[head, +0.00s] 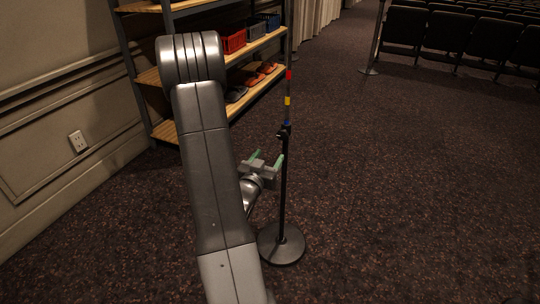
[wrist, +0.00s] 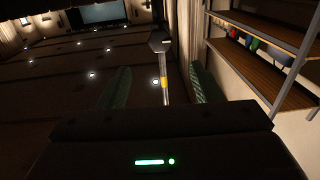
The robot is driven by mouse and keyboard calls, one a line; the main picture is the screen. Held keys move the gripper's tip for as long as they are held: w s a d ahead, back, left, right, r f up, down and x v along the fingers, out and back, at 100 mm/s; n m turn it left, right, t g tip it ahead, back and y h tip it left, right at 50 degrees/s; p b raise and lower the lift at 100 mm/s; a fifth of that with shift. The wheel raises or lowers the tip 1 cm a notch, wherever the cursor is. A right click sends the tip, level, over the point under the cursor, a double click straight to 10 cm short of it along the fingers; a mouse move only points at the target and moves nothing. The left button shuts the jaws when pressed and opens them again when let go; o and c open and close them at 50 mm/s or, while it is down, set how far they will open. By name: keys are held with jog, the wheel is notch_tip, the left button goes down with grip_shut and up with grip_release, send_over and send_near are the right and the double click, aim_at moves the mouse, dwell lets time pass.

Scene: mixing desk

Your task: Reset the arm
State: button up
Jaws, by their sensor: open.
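My gripper (head: 268,157) is low over the carpet in the head view, its two green fingers spread apart. In the wrist view, the open green fingers (wrist: 160,80) show at left and right with nothing held. A thin pole with a yellow band (wrist: 164,84) appears between them; I cannot tell how near it is to the fingers.
A shelf rack (head: 150,78) with a red bin (head: 232,41), blue bins and shoes stands against the left wall. Rows of dark chairs (head: 445,32) are at the back right, with a post (head: 373,45) beside them. The carpet (head: 430,190) at right is clear.

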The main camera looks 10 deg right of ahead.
aim_at(282, 137)
jog(key=x, duration=1.3)
jog(key=shift+w+d, duration=0.2)
jog(key=shift+w, duration=0.1)
jog(key=shift+r+p, duration=0.15)
jog(key=shift+p, duration=0.15)
jog(key=shift+n, duration=0.3)
jog(key=shift+f+b, duration=0.25)
jog(key=shift+b, duration=0.1)
